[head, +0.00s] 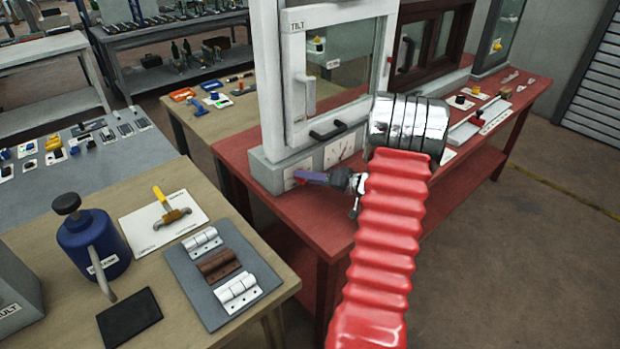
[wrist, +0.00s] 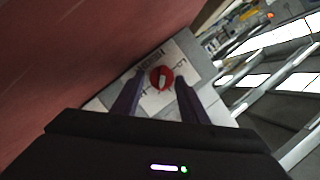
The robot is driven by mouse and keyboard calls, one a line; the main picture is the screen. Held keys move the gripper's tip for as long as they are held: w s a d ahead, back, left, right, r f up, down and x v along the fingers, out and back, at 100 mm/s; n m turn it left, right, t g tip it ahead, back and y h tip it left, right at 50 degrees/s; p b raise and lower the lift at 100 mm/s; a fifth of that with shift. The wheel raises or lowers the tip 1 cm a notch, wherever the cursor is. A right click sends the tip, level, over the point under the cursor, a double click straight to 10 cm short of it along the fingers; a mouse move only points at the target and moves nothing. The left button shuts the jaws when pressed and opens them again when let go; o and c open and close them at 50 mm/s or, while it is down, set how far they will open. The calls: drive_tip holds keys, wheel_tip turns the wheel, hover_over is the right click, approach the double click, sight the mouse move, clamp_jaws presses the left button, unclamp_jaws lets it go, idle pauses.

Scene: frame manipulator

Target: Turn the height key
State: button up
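My gripper (wrist: 159,76) is open, with one dark purple finger on each side of the key and a gap visible to both. In the head view my gripper (head: 302,177) reaches the lower left front of the white window frame's grey base (head: 265,172). A bit of red shows at its fingertips, and the fingers hide most of the key there.
The white window frame (head: 297,100) labelled TILT stands on the red table (head: 330,225), with a black handle (head: 328,132) at its foot. A wooden table with hinges (head: 219,264) and a blue canister (head: 92,240) is at front left.

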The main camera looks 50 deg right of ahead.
drive_tip(key=shift+o, duration=1.1)
drive_tip(key=shift+r, duration=0.1)
drive_tip(key=v, duration=1.3)
drive_tip(key=shift+s, duration=0.35)
